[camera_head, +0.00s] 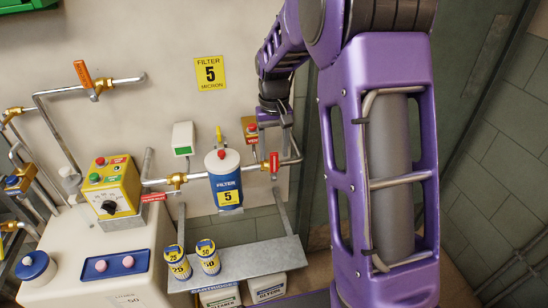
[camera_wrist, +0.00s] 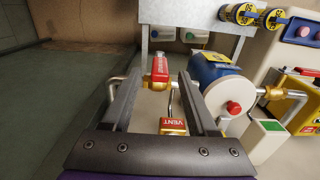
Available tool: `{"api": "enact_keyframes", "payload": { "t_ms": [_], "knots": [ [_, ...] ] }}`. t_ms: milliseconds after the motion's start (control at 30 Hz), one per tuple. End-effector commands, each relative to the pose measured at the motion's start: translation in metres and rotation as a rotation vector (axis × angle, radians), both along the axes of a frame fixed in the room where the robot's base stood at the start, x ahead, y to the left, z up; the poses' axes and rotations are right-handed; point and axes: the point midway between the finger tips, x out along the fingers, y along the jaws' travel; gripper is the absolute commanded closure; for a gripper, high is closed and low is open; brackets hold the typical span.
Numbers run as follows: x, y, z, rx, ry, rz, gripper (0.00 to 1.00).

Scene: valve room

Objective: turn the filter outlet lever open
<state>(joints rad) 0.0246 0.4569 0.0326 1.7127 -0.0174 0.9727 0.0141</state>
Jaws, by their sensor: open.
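The filter outlet lever (camera_head: 274,163) is a red handle on the pipe just right of the blue filter housing (camera_head: 225,180), marked 5. In the head view it stands upright, across the pipe. In the wrist view the red lever (camera_wrist: 160,68) shows between the fingertips, with the filter housing (camera_wrist: 212,68) to its right. My gripper (camera_head: 276,122) is above the lever, partly hidden by my wrist. In the wrist view my gripper (camera_wrist: 160,82) is open and empty, its two dark fingers either side of the lever's picture. I cannot tell contact.
A red and yellow vent part (camera_wrist: 173,127) lies close below the lever in the wrist view. A shelf (camera_head: 245,262) with two yellow-blue cartridges (camera_head: 193,258) is below. A yellow control box (camera_head: 110,185) stands left. Another orange lever (camera_head: 83,73) is on the upper pipe.

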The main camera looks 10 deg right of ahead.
Motion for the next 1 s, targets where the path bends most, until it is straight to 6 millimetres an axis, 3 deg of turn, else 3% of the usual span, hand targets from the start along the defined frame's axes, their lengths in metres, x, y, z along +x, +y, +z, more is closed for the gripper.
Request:
{"api": "enact_keyframes", "payload": {
  "t_ms": [200,533,867,1000],
  "knots": [
    [0.000,0.000,-0.023,0.000,0.000,0.000,0.41],
    [0.000,0.000,-0.026,0.000,-0.001,0.000,0.41],
    [0.000,0.000,-0.026,0.000,-0.001,0.000,0.99],
    [0.000,0.000,-0.026,0.000,-0.001,0.000,1.00]
  ]
}}
